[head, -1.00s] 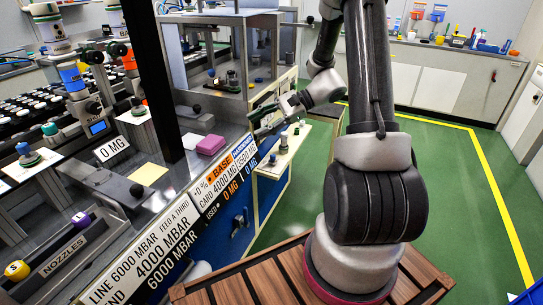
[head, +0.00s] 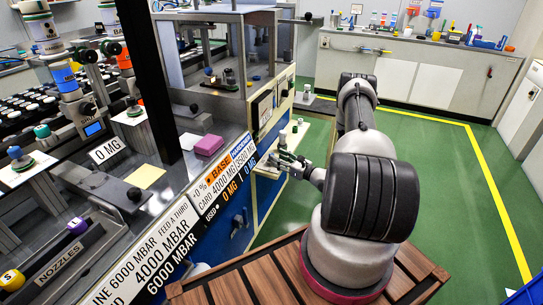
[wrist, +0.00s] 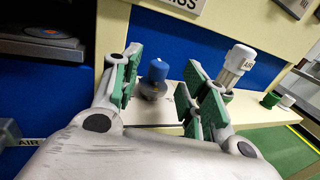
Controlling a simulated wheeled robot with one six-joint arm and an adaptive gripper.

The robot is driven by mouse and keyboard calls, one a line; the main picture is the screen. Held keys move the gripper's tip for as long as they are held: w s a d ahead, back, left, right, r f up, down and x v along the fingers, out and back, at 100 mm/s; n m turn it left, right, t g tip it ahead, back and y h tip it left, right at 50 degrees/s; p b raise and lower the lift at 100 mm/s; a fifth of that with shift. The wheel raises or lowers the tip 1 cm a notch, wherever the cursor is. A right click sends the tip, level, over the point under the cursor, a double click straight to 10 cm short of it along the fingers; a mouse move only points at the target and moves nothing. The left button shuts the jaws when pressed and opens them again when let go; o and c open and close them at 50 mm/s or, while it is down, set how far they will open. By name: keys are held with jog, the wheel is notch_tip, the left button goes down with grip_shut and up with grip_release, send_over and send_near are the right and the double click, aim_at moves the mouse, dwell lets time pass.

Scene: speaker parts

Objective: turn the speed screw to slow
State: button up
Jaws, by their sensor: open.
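My gripper (wrist: 163,66) is open, its green-padded fingers spread to either side of a blue-capped knob (wrist: 157,74) on a round grey base. The knob stands upright on a pale ledge, and the fingers appear apart from it. I cannot read a label that marks it as the speed screw. A white ribbed cylinder (wrist: 238,62) with partly hidden lettering stands just beyond the right finger. In the head view my gripper (head: 284,155) is low beside the machine's front, and the knob is too small or hidden to make out there.
A green knob (wrist: 270,99) and a white knob (wrist: 287,101) sit farther right on the ledge. The blue panel (wrist: 208,45) rises behind the ledge. A pink block (head: 209,145) lies on the machine top. The green floor (head: 440,150) at right is clear.

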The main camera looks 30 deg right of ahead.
jog(key=shift+x, duration=2.3)
grip_shut()
